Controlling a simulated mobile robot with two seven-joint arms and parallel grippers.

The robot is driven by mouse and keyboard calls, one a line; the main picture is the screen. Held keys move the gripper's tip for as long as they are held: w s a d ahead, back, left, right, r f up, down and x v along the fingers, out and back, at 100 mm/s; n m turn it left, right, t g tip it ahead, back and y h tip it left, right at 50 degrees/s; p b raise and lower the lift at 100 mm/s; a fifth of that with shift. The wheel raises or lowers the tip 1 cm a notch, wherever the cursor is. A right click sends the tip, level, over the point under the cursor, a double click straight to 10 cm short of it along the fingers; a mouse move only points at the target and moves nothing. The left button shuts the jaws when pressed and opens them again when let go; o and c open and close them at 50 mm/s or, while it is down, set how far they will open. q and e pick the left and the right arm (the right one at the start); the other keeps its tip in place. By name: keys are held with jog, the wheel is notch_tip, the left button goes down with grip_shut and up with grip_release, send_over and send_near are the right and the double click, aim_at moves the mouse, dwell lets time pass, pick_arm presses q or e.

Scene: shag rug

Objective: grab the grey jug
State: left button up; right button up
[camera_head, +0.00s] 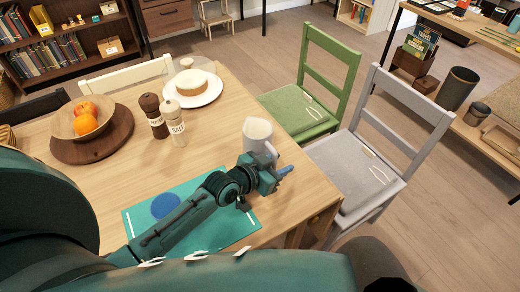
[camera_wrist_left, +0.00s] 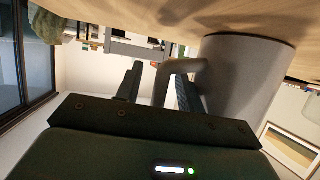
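The grey jug (camera_head: 257,133) stands upright on the wooden table near its right edge, its handle facing the front right. My left gripper (camera_head: 280,172) is beside the jug on its handle side, low over the table. In the left wrist view, which is upside down, the jug (camera_wrist_left: 250,75) fills the right side. The fingers of my left gripper (camera_wrist_left: 158,85) are apart, and the handle (camera_wrist_left: 162,82) shows between them. I cannot tell whether either finger touches it. My right gripper is not in view.
A teal mat (camera_head: 140,219) with a blue disc lies under my left arm. Pepper (camera_head: 152,112) and salt (camera_head: 173,124) mills, a cake plate (camera_head: 203,96) and a fruit bowl (camera_head: 70,122) stand farther back. Green (camera_head: 299,107) and grey (camera_head: 352,176) chairs stand right of the table.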

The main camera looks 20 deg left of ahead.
pick_arm(q)
grip_shut()
dwell(0.3)
dwell(1.1)
jog(key=shift+r, duration=0.15)
